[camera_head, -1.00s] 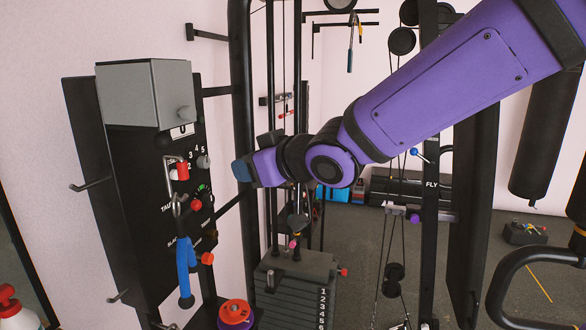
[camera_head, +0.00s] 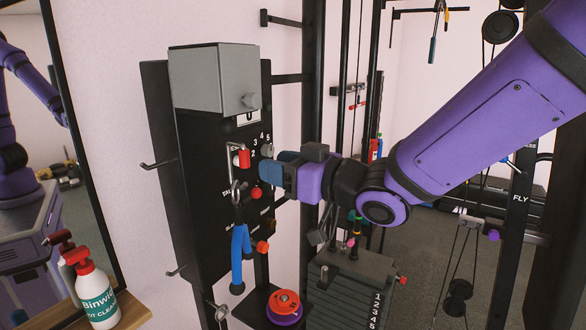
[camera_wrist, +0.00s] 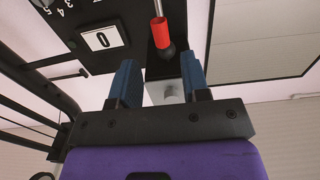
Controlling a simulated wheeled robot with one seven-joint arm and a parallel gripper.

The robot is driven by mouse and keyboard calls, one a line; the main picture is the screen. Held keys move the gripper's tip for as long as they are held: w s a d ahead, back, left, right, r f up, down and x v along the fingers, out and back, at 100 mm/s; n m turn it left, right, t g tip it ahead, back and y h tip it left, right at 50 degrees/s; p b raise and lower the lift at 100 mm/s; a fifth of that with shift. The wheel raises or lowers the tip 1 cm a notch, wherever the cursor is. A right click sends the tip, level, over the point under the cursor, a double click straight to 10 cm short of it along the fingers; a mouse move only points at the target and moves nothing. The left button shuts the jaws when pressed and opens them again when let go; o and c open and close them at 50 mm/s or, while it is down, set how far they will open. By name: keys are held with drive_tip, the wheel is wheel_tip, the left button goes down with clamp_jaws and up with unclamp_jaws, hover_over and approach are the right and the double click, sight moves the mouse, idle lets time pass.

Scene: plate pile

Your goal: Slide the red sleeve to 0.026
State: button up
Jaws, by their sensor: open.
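The red sleeve (camera_head: 243,158) sits on a bent metal rod on the black panel (camera_head: 205,200). In the wrist view the red sleeve (camera_wrist: 161,33) shows on its pale rod, with a dark rounded end beside it, beyond the fingertips. My gripper (camera_head: 270,172) is just right of the sleeve in the head view. Its blue fingers stand open in the wrist view (camera_wrist: 160,80), with nothing held between them. The sleeve appears apart from the fingers. I cannot read a scale for the sleeve's position.
A grey box (camera_head: 213,80) with a knob tops the panel. A numbered dial (camera_head: 267,152), a blue handle (camera_head: 240,255) and a red knob (camera_head: 262,247) are close by. A weight stack (camera_head: 345,290) stands at lower right. A spray bottle (camera_head: 97,295) stands on a shelf at left.

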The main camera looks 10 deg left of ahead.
sight(245, 167)
drive_tip(key=shift+x, duration=4)
clamp_jaws()
drive_tip(key=shift+f, duration=1.1)
drive_tip(key=shift+o, duration=0.7)
unclamp_jaws()
